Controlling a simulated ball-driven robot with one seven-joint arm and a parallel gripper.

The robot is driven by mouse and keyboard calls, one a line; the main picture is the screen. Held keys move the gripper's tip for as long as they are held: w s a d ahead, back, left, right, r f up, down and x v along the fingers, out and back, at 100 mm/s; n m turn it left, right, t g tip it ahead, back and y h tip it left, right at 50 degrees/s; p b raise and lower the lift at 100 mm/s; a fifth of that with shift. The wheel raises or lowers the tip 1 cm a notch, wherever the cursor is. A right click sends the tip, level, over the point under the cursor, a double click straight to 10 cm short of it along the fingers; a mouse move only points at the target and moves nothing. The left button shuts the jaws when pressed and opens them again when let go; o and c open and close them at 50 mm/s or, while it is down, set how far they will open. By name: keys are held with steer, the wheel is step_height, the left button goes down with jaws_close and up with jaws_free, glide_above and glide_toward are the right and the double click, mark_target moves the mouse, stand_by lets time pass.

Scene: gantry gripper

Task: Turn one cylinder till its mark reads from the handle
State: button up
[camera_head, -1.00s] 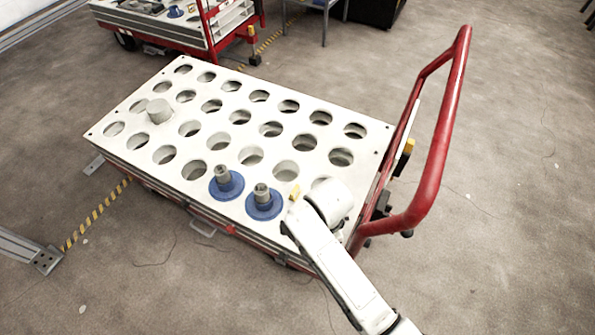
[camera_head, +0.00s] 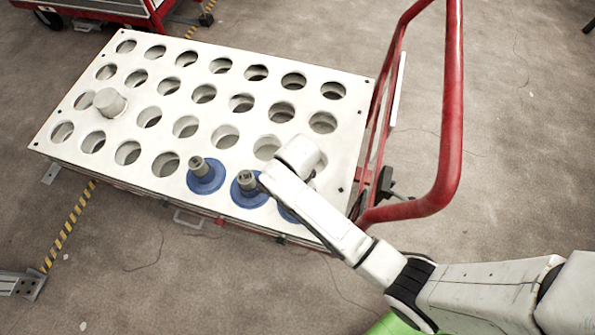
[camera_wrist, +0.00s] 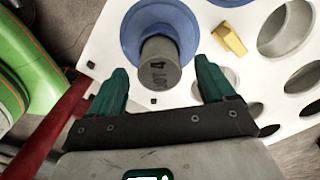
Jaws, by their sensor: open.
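In the wrist view a grey cylinder (camera_wrist: 160,66) rises from a round blue flange (camera_wrist: 140,22). Dark marking with a 4 and letters shows on its end. My gripper (camera_wrist: 162,78) has green fingers spread apart, one on each side of the cylinder's end; contact is not visible. In the head view two blue-flanged cylinders (camera_head: 205,175) (camera_head: 247,183) stand in the front row of a white holed plate (camera_head: 75,150). A third blue flange (camera_head: 287,215) is mostly hidden by my arm. The red handle (camera_head: 449,120) rises at the right end.
A plain pale cylinder (camera_head: 109,102) stands at the plate's left side. Most other holes look empty. A small yellow block (camera_wrist: 228,38) is on the plate beside the flange. Another red cart (camera_head: 130,10) stands behind. Open floor lies in front and right.

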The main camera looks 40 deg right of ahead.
steer(key=shift+f+b, duration=0.35)
steer(key=shift+f, duration=1.4)
steer(key=shift+c, duration=0.2)
steer(key=c, duration=1.4)
steer(key=shift+c, duration=0.2)
steer(key=shift+r+p, duration=0.15)
steer(key=shift+p, duration=0.25)
steer(key=shift+r+m+p, duration=0.1)
steer(key=shift+m+p, duration=0.35)
steer(key=shift+m, duration=1.05)
